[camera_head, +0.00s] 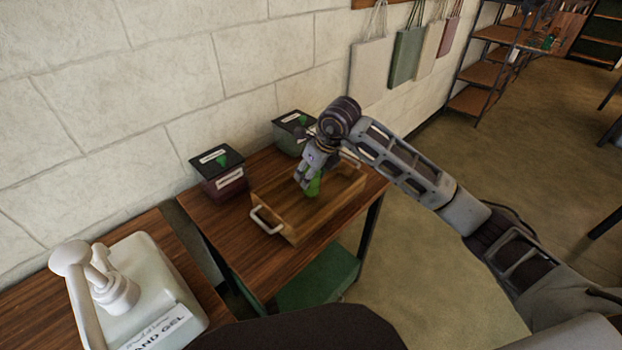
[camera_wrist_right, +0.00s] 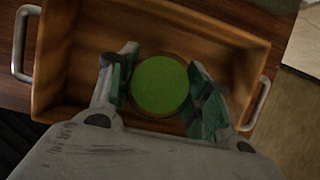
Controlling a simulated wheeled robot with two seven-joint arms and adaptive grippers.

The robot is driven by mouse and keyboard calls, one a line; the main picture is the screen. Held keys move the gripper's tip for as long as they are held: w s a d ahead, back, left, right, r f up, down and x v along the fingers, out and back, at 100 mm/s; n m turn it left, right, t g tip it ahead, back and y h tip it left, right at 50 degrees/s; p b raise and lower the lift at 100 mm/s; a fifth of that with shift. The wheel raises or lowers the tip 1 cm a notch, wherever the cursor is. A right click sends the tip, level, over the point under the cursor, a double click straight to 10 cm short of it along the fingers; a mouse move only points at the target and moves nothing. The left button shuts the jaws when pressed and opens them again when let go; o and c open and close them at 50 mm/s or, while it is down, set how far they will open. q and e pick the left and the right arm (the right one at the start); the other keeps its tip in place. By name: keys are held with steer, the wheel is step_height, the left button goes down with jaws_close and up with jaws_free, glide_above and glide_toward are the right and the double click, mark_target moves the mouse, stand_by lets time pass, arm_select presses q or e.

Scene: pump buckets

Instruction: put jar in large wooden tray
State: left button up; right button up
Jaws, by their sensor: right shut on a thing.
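The large wooden tray (camera_head: 277,235) with metal handles stands on the wooden table in the head view. In the right wrist view the tray (camera_wrist_right: 75,25) fills most of the picture. The green-topped jar (camera_head: 314,186) is inside the tray's outline in the head view. In the right wrist view its round green lid (camera_wrist_right: 160,86) sits between my fingers. My right gripper (camera_head: 308,182) is shut on the jar and points down over the tray. I cannot tell whether the jar touches the tray floor. My left gripper is not in view.
Two dark-lidded containers (camera_head: 219,173) (camera_head: 292,133) stand at the table's back edge by the wall. A white hand gel pump bottle (camera_head: 135,290) is on a surface at lower left. Cloth bags (camera_head: 406,55) hang on the wall. A shelf (camera_head: 483,75) stands at the far right.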

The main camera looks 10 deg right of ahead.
steer(key=shift+f, duration=1.1)
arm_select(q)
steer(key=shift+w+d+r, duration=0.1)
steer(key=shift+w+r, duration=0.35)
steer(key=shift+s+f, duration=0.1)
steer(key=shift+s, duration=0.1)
arm_select(e)
steer(key=o, duration=1.4)
steer(key=shift+f, duration=0.1)
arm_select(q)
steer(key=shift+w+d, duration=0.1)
